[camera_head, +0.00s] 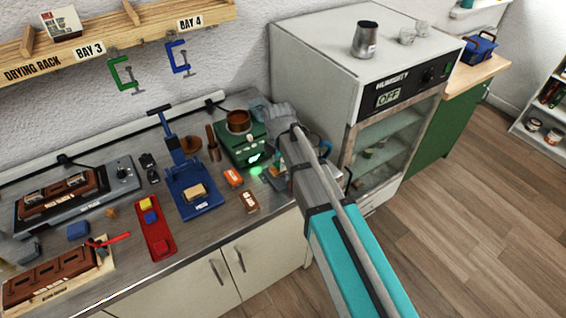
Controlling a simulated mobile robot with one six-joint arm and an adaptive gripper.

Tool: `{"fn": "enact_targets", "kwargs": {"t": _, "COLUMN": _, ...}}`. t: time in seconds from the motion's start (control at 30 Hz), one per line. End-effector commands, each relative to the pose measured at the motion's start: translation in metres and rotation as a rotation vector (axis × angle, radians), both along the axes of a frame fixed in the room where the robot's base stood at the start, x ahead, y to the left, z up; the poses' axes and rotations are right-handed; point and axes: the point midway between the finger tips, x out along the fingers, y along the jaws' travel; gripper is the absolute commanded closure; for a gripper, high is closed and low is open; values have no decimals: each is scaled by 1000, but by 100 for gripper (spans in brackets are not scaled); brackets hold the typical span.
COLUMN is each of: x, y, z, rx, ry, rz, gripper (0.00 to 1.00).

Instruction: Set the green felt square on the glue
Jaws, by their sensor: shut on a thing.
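My arm reaches up from the lower right over the right end of the metal bench. My gripper (273,178) is mostly hidden behind my own forearm, low over the bench beside the green heater box. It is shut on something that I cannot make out. A brown pot (238,121) sits on the green box (240,150). The patch of glue cannot be made out either.
A blue press (190,185) stands left of the green box. A red tray (157,225) is further left. The white humidity cabinet (350,85) stands close on the right. Clamps hang from the rack (110,30).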

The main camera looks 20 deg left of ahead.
Motion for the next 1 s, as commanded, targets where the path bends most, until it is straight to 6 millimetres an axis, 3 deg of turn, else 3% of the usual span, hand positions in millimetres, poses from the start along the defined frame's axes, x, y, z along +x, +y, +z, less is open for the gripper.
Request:
{"fn": "enact_targets", "kwargs": {"t": 0.73, "x": 0, "y": 0, "z": -7, "rx": 0, "ry": 0, "rz": 0, "gripper": 72}}
{"fn": "enact_targets", "kwargs": {"t": 0.77, "x": 0, "y": 0, "z": -6, "rx": 0, "ry": 0, "rz": 0, "gripper": 52}}
{"fn": "enact_targets", "kwargs": {"t": 0.8, "x": 0, "y": 0, "z": -6, "rx": 0, "ry": 0, "rz": 0, "gripper": 45}}
{"fn": "enact_targets", "kwargs": {"t": 0.93, "x": 0, "y": 0, "z": -6, "rx": 0, "ry": 0, "rz": 0, "gripper": 21}}
{"fn": "enact_targets", "kwargs": {"t": 1.0, "x": 0, "y": 0, "z": -6, "rx": 0, "ry": 0, "rz": 0, "gripper": 16}}
